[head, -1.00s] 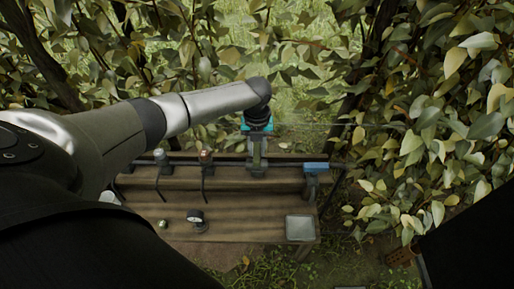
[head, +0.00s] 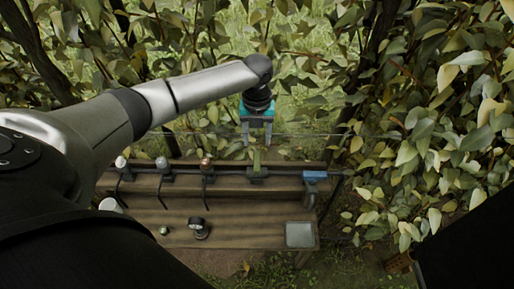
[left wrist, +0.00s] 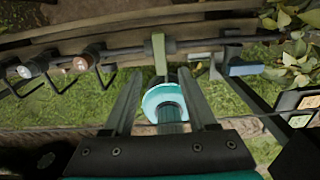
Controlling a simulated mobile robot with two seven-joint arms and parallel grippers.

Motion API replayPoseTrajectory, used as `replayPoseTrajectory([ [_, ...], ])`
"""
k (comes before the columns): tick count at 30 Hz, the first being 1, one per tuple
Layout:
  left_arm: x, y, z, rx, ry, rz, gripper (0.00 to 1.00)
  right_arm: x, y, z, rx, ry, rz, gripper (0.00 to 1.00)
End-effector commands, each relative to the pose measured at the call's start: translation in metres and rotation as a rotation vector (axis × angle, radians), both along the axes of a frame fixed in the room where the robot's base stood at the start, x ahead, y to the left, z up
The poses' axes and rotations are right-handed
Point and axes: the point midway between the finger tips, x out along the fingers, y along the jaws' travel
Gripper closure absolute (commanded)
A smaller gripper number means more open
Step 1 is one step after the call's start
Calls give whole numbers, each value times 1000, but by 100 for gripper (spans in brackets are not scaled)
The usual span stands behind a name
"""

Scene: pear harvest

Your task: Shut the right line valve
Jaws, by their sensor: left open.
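A green valve handle (head: 257,163) stands across the dark pipe along the back of the wooden bench. It also shows in the left wrist view (left wrist: 159,52), crosswise to the pipe. To its right a blue-topped fitting (head: 314,175) lies lengthwise at the pipe's end; it also shows in the left wrist view (left wrist: 245,68). I cannot tell for certain which of these is the right line valve. My left gripper (head: 257,143) is open and empty above the green handle, apart from it. Its fingers (left wrist: 164,98) straddle a teal disc in the wrist view. My right gripper is out of view.
The bench (head: 255,238) carries a gauge (head: 199,228), a small round green item (head: 163,230) and a grey tray (head: 299,235). Several fittings, one copper-coloured (head: 207,161), line the pipe to the left. Leafy branches (head: 440,110) crowd both sides.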

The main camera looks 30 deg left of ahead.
Motion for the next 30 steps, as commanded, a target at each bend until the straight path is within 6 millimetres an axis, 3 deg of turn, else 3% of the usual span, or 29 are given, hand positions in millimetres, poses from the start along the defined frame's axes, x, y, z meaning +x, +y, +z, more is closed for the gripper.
replayPoseTrajectory([
  [1, 1, 0, 15, -1, -5, 0, 43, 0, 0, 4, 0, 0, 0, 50],
  [6, 0, 0, 45, 0, -2, 0, 43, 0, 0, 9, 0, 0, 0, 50],
  [13, 0, 0, 62, -1, 1, 1, 43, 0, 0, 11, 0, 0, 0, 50],
  [24, 0, -1, 61, -2, 0, 9, 43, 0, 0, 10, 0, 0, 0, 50],
  [28, 0, -10, 42, -16, -13, 90, 43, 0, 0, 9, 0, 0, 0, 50],
  [30, -1, -20, 21, -33, -27, 186, 43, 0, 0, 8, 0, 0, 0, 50],
])
